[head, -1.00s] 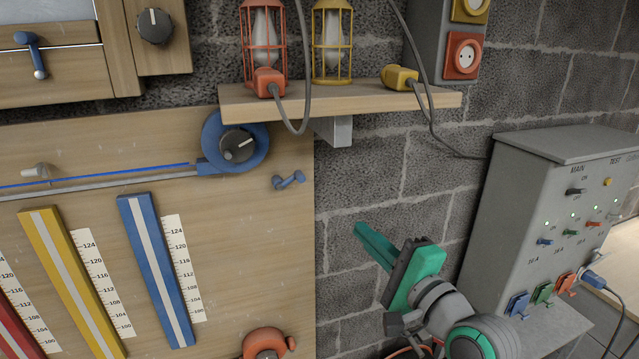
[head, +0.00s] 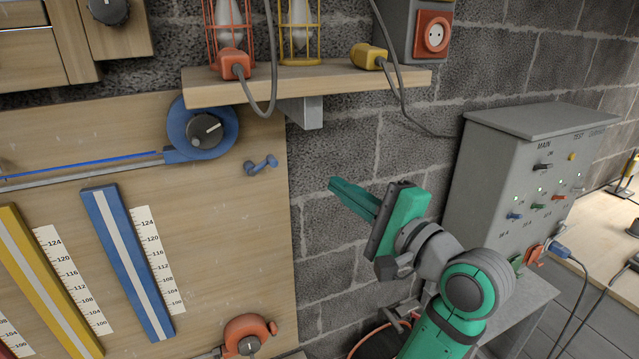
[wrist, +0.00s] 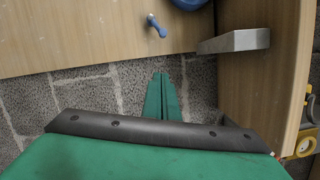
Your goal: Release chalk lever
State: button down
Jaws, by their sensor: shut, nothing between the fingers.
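A small blue lever (head: 261,165) with a rounded end is mounted on the wooden panel, right of the blue reel (head: 203,131). It also shows in the wrist view (wrist: 157,27), beyond my fingertips. No label shows whether it is the chalk lever. The reel has a dark knob with a white mark, and a blue line runs left from it. My green gripper (head: 334,184) is shut and empty, in front of the brick wall to the right of the panel and a little lower than the lever. In the wrist view its fingers (wrist: 161,76) point toward the lever, apart from it.
A wooden shelf (head: 310,83) with caged lamps and plugs juts out above. Its metal bracket (wrist: 235,41) is right of the fingers in the wrist view. An orange reel (head: 250,335) sits low on the panel. A grey switch box (head: 490,170) stands at right.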

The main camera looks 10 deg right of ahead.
aim_at(264, 166)
jog(key=w+a+r, duration=0.1)
jog(key=w+a, duration=0.5)
jog(key=a, duration=0.2)
jog(key=shift+a+r, duration=0.3)
jog(key=shift+a, duration=0.1)
